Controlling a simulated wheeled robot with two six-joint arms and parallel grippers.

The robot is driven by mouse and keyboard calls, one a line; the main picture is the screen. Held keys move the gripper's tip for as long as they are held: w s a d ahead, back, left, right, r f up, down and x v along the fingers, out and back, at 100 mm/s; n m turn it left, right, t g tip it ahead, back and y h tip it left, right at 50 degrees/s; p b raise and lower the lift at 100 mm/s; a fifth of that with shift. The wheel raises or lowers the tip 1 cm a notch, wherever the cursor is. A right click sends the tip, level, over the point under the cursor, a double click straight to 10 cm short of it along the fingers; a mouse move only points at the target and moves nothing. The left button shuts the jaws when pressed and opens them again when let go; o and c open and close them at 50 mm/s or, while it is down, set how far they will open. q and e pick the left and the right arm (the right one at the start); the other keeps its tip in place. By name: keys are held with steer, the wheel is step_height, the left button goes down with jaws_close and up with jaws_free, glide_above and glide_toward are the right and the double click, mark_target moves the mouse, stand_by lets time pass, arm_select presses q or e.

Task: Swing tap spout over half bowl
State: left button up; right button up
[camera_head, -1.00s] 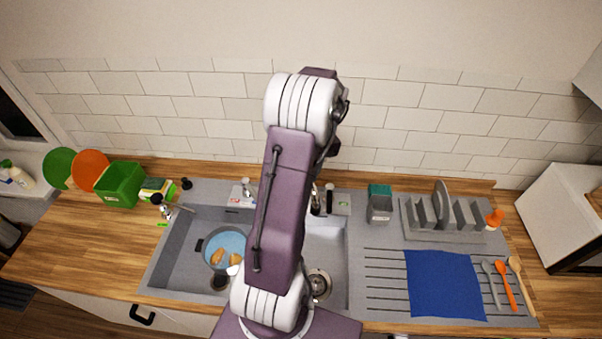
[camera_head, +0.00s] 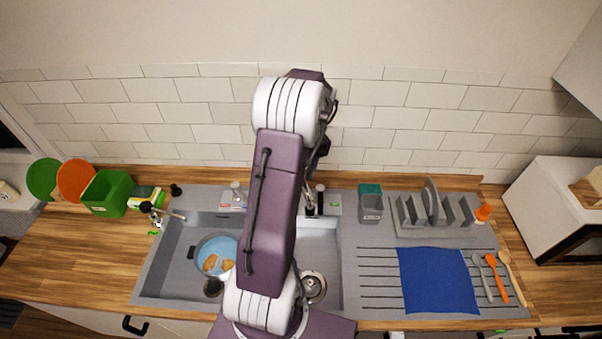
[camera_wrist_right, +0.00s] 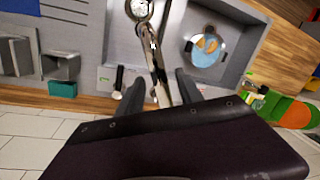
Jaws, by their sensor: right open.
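The metal tap spout (camera_wrist_right: 157,65) shows in the right wrist view as a long bar reaching from the tap deck out over the sink. Its outer end lies near the divider, on the half bowl side. My right gripper (camera_wrist_right: 160,92) is open, with one dark finger on each side of the spout; I cannot tell whether either touches it. The half bowl (camera_head: 325,257) is the narrower basin on the right in the head view, with a round drain (camera_head: 313,287). My right arm hides part of it and most of the tap. My left gripper is not in view.
The larger basin (camera_head: 178,262) holds a blue pot (camera_head: 228,245) with brown pieces in it. A grey dish rack (camera_head: 410,215) and blue cloth (camera_head: 437,280) are on the right drainboard. A green box (camera_head: 105,193) stands left; the tiled wall is behind.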

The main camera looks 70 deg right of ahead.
steer(key=shift+s+d+r, duration=0.1)
steer(key=shift+r, duration=0.2)
step_height(320, 180, up, 8)
steer(key=s+d+b, duration=0.1)
steer(key=b, duration=0.1)
steer(key=shift+r, duration=0.15)
